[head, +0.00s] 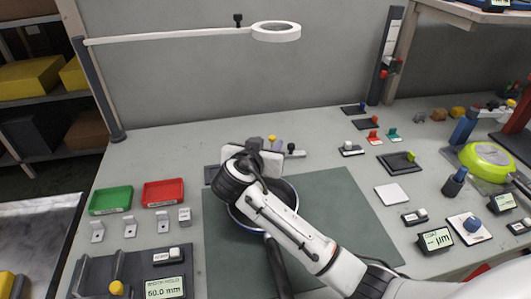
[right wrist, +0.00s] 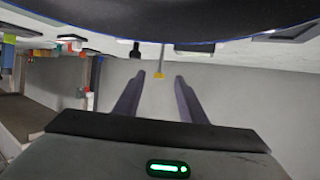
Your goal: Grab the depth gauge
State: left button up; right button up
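A thin upright rod with a yellow top (head: 272,138) stands behind the pan; it looks like the depth gauge, though I cannot be sure. In the right wrist view, this yellow-tipped rod (right wrist: 160,73) shows beyond the fingers, roughly in line with the gap between them. My right gripper (right wrist: 155,85) is open and nothing is between its fingers. In the head view its arm reaches over the pan and its wrist hides the fingertips and the rod's lower part. My left gripper is not in view.
The blue-rimmed pan (head: 290,190) lies on the dark green mat (head: 340,205) under my right arm. A black-knobbed item (head: 291,148) stands close right of the yellow-topped rod. Green (head: 111,200) and red (head: 163,192) trays lie left. A magnifier lamp (head: 276,32) hangs above.

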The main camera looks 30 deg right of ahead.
aim_at(271, 140)
jog(key=x, duration=0.5)
jog(key=shift+w+d+f+p, duration=0.1)
jog(key=shift+d+f+p, duration=0.1)
jog(key=shift+p, duration=0.15)
grip_shut()
